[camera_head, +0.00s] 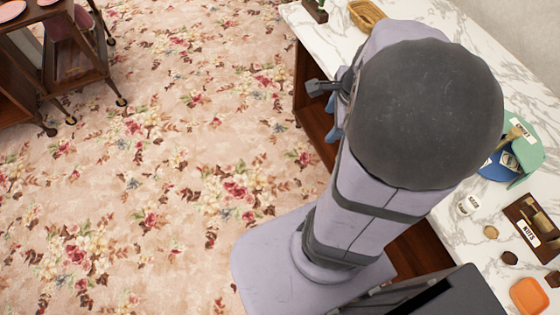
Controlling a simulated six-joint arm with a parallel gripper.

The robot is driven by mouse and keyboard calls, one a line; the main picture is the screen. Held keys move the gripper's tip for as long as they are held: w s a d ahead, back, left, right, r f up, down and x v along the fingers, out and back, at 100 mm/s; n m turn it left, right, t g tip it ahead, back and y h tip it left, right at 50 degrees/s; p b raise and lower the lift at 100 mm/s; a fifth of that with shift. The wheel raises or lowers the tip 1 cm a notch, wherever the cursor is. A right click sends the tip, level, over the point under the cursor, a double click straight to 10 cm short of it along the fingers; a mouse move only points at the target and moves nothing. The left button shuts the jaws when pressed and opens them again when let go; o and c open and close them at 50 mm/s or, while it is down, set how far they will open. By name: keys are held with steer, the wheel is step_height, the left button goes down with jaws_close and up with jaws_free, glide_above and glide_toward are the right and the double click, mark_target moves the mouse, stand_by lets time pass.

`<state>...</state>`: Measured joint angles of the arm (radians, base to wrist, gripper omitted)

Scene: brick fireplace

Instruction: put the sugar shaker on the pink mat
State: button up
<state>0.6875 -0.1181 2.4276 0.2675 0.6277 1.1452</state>
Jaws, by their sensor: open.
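Two pink flat pieces lie on the dark wooden cart at the top left, one near the corner (12,10); I cannot tell whether either is the pink mat. My gripper (318,87) shows only in part, as a grey piece left of my arm's large dark joint. It is open, above the counter's left edge and far from the jar. The rest is hidden.
The marble counter (460,258) also holds a wicker basket (367,14), a green bowl (524,150), a blue bowl (493,170), a labelled wooden box (530,222), an orange dish (528,296) and small brown pieces. Open flowered carpet (190,150) separates counter and cart (75,85).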

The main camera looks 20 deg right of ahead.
steer(key=s+a+f+n+g, duration=0.1)
steer(key=s+a+n, duration=0.1)
steer(key=a+n, duration=0.6)
steer(key=s+a+f+n+g, duration=0.1)
steer(key=a+f+n+g, duration=0.1)
steer(key=a+n, duration=0.6)
steer(key=n, duration=0.7)
steer(key=shift+s+f+n, duration=0.3)
steer(key=shift+s, duration=0.1)
step_height(320, 180, up, 7)
steer(key=p, duration=0.7)
step_height(320, 180, down, 40)
steer(key=b, duration=4)
